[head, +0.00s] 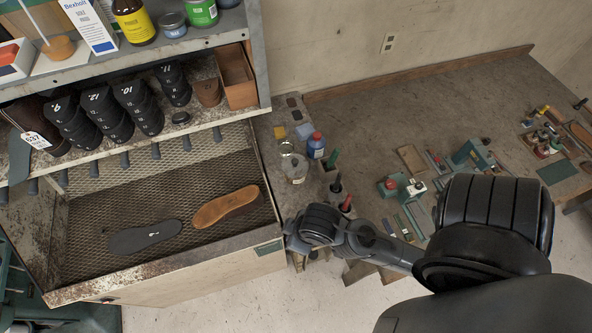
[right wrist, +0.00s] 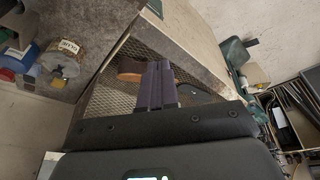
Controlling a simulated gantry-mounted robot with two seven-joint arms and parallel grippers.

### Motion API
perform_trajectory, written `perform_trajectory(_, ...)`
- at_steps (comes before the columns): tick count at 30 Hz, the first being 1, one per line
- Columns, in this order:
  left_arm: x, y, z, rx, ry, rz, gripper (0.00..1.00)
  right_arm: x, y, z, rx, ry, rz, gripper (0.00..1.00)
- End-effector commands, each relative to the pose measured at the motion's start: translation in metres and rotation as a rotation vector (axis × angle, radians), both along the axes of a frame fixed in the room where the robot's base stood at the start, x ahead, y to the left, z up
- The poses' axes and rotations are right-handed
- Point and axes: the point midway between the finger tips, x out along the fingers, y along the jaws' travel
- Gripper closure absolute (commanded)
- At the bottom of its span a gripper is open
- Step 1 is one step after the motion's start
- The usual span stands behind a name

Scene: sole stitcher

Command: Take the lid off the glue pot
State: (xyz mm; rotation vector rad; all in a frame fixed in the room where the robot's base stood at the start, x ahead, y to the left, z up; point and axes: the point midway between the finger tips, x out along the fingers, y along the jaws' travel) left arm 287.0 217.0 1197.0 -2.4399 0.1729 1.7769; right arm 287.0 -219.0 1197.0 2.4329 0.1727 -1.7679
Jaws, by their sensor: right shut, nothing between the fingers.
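The glue pot (head: 295,170) is a small pale jar on the narrow bench strip just right of the mesh tray. In the right wrist view the pot (right wrist: 62,60) shows at the upper left with a label reading GLUE; I cannot make out its lid clearly. My right arm reaches in from the right in the head view, and its wrist end is in front of the pot at the tray's right corner; its fingertips are hidden there. In the right wrist view my right gripper (right wrist: 158,84) is shut and empty, over the tray and apart from the pot. My left gripper is out of view.
A blue bottle with a red cap (head: 316,145) stands close beside the pot. Tool handles (head: 336,184) stand upright to its right. The mesh tray (head: 100,190) holds a dark sole (head: 145,237) and a tan sole (head: 226,206). A loaded shelf (head: 205,131) hangs above it.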

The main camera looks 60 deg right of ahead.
Motion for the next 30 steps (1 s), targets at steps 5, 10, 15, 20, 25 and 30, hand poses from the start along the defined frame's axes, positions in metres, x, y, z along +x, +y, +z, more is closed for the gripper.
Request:
perform_trajectory(5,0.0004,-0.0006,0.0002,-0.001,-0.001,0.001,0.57,-0.0006,-0.0009,-0.0004,-0.003,0.002,0.001,1.0)
perform_trajectory(10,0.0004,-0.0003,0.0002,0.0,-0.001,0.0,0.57,-0.0007,-0.0008,-0.0004,-0.003,0.002,0.0,1.0)
perform_trajectory(15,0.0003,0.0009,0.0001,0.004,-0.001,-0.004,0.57,-0.0007,-0.0002,-0.0004,0.0,0.002,-0.001,0.79)
perform_trajectory(20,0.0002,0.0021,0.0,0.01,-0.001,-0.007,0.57,-0.0007,0.0007,-0.0003,0.004,0.002,-0.004,0.54)
perform_trajectory(25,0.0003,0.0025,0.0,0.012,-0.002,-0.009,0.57,-0.0006,0.0015,-0.0003,0.007,0.002,-0.006,0.42)
perform_trajectory(30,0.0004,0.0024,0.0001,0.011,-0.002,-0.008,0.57,-0.0001,0.0009,-0.0001,0.006,0.001,-0.006,0.42)
